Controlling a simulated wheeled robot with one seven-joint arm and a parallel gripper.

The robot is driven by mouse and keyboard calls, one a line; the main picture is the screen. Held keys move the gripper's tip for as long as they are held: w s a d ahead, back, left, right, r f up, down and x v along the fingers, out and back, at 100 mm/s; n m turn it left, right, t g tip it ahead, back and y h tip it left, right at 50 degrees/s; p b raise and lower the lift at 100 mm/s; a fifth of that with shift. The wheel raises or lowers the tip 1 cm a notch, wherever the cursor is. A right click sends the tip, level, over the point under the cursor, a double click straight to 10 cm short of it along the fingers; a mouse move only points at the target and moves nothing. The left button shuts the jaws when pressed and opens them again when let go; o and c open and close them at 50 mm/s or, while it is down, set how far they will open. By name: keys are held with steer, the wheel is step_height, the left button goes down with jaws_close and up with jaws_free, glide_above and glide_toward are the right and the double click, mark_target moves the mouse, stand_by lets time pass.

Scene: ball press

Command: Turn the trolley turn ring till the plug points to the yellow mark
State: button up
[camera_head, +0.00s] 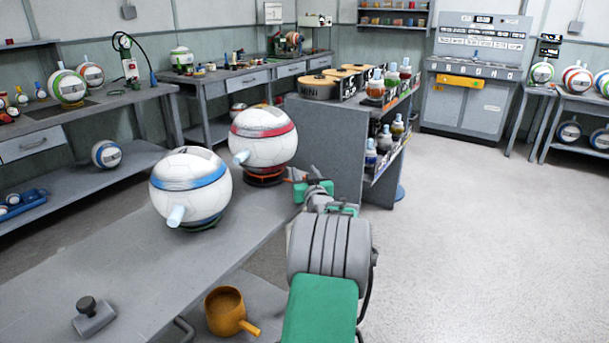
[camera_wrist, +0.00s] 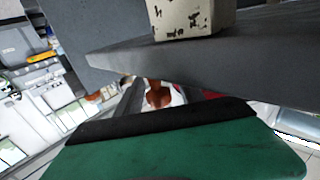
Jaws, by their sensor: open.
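A white ball with a red band (camera_head: 264,135) sits on a dark ring with an orange-red edge (camera_head: 265,180) on the grey bench top (camera_head: 95,262). Its pale blue plug (camera_head: 241,157) points left and toward the front. A white ball with a blue band (camera_head: 190,183) sits nearer on a dark and green ring (camera_head: 203,226), its plug (camera_head: 176,216) pointing toward the front. I cannot tell which ring is the trolley turn ring, and I cannot make out a yellow mark. My gripper (camera_head: 308,185) is open, right of the red-banded ball's ring; contact is unclear.
A grey shelf unit (camera_head: 330,140) with bottles stands close behind my gripper. A dark-knobbed block (camera_head: 92,316) is on the bench's near end. An orange pot (camera_head: 226,310) sits lower beside it. A chipped cream block (camera_wrist: 190,16) shows in the wrist view. Open floor lies right.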

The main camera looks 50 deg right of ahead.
steer(key=shift+c, duration=0.3)
steer(key=shift+s, duration=0.1)
jaws_close()
stand_by(0.9)
